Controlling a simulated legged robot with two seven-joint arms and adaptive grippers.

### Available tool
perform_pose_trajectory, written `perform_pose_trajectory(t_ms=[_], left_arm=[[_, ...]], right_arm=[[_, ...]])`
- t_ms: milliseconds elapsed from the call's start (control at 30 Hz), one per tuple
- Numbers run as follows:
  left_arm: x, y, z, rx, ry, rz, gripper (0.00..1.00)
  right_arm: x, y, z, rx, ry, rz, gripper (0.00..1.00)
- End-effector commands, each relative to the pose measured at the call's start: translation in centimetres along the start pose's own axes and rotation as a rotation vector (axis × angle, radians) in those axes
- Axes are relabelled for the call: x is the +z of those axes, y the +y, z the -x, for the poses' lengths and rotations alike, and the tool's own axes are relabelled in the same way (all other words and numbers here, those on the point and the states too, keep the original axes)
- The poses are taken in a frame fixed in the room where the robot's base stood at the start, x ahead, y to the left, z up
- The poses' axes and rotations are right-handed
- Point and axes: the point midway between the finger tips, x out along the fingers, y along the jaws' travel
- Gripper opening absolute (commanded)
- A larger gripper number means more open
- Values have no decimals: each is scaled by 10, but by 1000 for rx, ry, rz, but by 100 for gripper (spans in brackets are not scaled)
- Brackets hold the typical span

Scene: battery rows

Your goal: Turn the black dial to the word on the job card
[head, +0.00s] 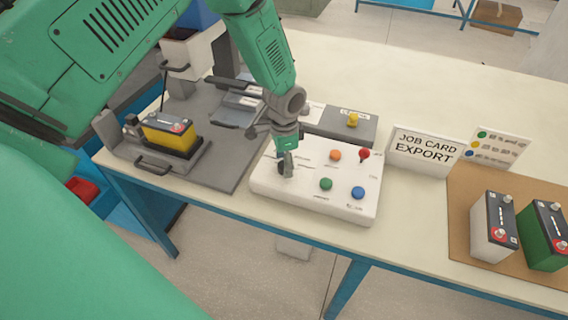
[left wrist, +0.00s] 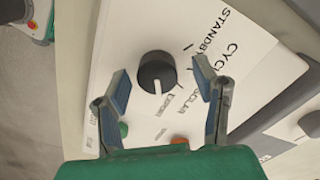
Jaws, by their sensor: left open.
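The black dial (left wrist: 152,68) sits on the white control panel (head: 262,183), and its white pointer line faces down in the left wrist view, close to the word EXPORT. The words CYCLE, STANDBY and SOLAR are printed further round it. My left gripper (left wrist: 162,83) is open, with one finger on each side of the dial and visible gaps between. In the head view my left gripper (head: 286,165) comes down over the panel's left part and hides the dial. The job card (head: 423,150) reads EXPORT. My right gripper is out of view.
The panel also bears an orange button (head: 335,155), a red-knobbed lever (head: 363,155), a green button (head: 326,184) and a blue button (head: 358,193). A grey box with a yellow knob (head: 353,120) stands behind. Batteries stand at right (head: 493,228) and in a left fixture (head: 168,134).

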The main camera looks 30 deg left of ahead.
Motion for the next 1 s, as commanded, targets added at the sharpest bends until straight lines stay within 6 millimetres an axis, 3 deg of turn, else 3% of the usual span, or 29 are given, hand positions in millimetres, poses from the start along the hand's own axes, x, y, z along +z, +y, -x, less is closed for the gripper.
perform_pose_trajectory(t_ms=[300, 500, 700, 1000], left_arm=[[1, -1, 67, -2, 4, 0, 54], [2, -1, 98, -1, 1, 0, 54], [3, -1, 109, 1, -1, 1, 54], [3, -1, 110, 1, -1, 1, 54]], right_arm=[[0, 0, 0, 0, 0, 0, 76], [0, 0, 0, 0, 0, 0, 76], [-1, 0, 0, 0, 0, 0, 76], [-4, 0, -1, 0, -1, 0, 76]])
